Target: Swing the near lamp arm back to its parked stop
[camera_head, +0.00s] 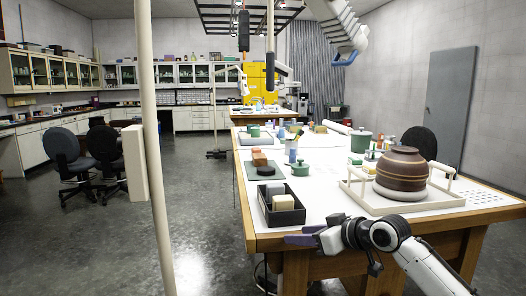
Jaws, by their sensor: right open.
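My right gripper (315,236) is at the near edge of the white-topped table, its arm coming in from the lower right. Its purple-tipped fingers point left, are apart and hold nothing. My left gripper is out of view. White jointed lamp arms (231,77) show in the middle distance beyond the table, well away from the gripper. Dark cylinders (280,69) hang near them from above. A jointed overhead arm with a blue end (351,49) hangs at the upper right. I cannot tell which of these is the near lamp arm, and no parked stop can be made out.
The table (337,209) bears a black box (284,218) with blocks, a brown striped pot (401,172) in a white tray (431,206), and green pots (361,141). A pale post (151,80) stands at left. Office chairs (68,155) stand behind it. The floor between is clear.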

